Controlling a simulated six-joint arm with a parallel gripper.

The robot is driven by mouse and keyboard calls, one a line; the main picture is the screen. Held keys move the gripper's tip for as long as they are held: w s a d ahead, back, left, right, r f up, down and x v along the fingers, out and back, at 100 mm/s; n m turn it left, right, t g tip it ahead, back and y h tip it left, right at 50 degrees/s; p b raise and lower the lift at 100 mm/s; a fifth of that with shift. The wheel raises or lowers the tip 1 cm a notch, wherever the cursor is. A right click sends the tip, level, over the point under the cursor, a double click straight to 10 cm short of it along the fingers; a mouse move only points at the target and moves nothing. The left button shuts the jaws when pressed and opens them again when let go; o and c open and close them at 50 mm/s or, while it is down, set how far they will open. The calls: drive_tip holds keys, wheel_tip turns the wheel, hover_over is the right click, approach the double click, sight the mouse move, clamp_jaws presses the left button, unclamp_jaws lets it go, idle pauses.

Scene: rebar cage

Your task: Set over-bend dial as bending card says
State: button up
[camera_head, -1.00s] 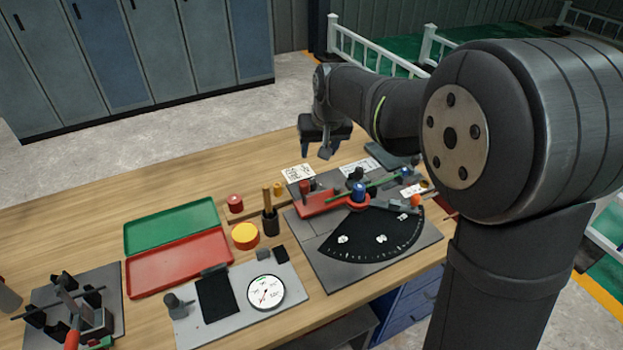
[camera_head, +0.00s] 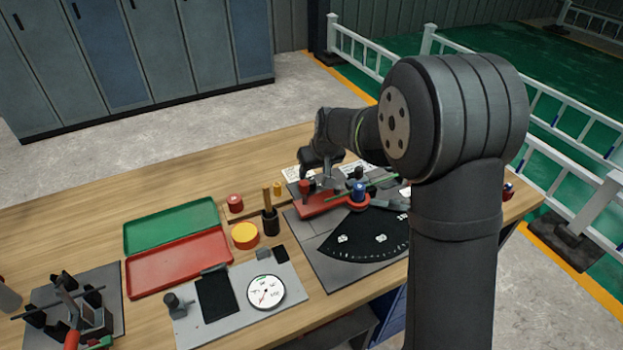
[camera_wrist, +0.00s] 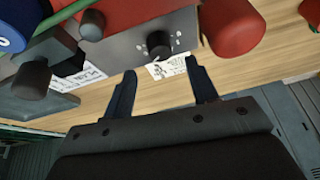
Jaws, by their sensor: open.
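The over-bend dial is a small black knob (camera_wrist: 158,43) with white marks around it on a grey plate; in the head view I cannot make it out near my gripper. A white printed card (camera_wrist: 170,66) lies on the wood just beyond the plate edge, and its text is too small to read. Another white card (camera_wrist: 78,80) shows at the left; I cannot tell which is the bending card. My gripper (camera_wrist: 161,70) is open and empty, its fingers apart on either side of the first card in the picture. In the head view my gripper (camera_head: 325,184) is low over the bender's back.
A red bending arm (camera_head: 325,203) and blue-topped post (camera_head: 359,190) stand close by, with a black scale fan (camera_head: 365,240) in front. A red handle (camera_wrist: 230,25) is right of the knob. A green tray (camera_head: 170,228) and red tray (camera_head: 180,262) lie left.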

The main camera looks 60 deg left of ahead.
sight(311, 181)
drive_tip(key=shift+x, duration=2.65)
drive_tip(key=shift+c, duration=0.4)
drive_tip(key=c, duration=0.9)
drive_tip(key=shift+m, duration=0.4)
drive_tip(key=shift+s+m+t+h, duration=0.15)
drive_tip(key=shift+m+t, duration=0.4)
drive_tip(key=shift+m, duration=0.75)
drive_tip(key=shift+m+t+h, duration=0.15)
drive_tip(key=shift+m+t, duration=0.4)
drive_tip(key=shift+m, duration=0.75)
drive_tip(key=o, duration=1)
